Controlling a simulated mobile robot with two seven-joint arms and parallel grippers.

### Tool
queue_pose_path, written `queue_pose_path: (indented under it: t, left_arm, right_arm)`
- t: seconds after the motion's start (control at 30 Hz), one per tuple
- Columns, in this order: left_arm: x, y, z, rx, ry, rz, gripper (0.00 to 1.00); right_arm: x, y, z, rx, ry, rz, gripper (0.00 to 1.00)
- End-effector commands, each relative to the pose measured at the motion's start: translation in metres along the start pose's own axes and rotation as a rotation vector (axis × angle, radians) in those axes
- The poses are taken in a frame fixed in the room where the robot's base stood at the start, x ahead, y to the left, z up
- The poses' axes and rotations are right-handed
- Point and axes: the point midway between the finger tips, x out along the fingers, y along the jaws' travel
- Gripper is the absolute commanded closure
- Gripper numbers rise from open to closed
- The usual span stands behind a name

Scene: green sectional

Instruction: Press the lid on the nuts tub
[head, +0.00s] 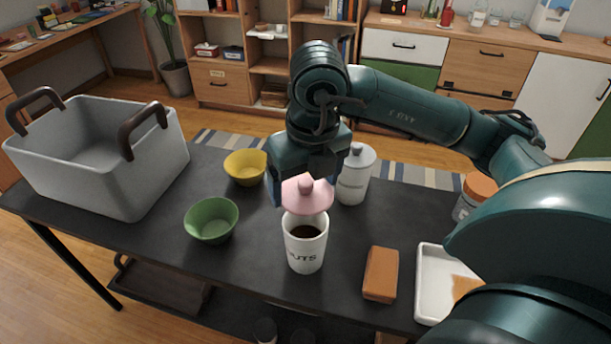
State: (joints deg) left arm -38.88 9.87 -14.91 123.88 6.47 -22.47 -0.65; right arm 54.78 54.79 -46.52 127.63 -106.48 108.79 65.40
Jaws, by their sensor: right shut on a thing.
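The nuts tub (306,248) is a white upright cylinder with dark lettering that reads "UTS" where it shows. Its mouth is uncovered and dark contents show inside. A pink lid (308,197) with a round knob is held just above and behind the tub's mouth, apart from the tub's front rim. My right gripper (300,185) points down and is shut on the pink lid; its fingers partly cover the lid. My left gripper does not show.
A green bowl (211,221) and a yellow bowl (245,168) stand left of the tub. A white lidded canister (355,175) stands close behind right. A brown block (380,274) and white tray (434,300) lie right. A grey basket (100,165) fills the table's left end.

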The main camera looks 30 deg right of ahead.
Motion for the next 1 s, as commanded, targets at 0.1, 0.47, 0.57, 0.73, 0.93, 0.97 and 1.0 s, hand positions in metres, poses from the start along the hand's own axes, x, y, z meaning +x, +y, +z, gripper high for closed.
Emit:
queue_pose_path:
  t: [0.1,0.47,0.57,0.73,0.93,0.97,1.0]
  left_arm:
    - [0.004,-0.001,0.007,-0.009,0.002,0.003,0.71]
    - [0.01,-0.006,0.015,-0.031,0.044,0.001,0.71]
    - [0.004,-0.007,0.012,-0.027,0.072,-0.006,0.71]
    - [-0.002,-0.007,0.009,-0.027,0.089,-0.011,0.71]
    - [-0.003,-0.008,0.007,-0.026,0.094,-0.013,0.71]
    - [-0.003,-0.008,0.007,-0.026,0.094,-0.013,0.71]
    - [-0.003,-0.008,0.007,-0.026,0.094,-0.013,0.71]
  right_arm:
    - [0.013,0.0,-0.002,-0.001,0.001,0.0,0.38]
    - [0.049,0.0,-0.007,-0.002,0.0,0.0,0.38]
    - [0.055,0.0,-0.008,-0.002,0.0,0.0,0.38]
    - [0.058,0.0,-0.009,-0.002,0.0,0.001,0.38]
    - [0.057,0.0,-0.009,-0.002,0.0,0.001,0.38]
    - [0.057,0.0,-0.009,-0.002,0.0,0.001,0.38]
    - [0.057,0.0,-0.009,-0.002,0.0,0.001,0.38]
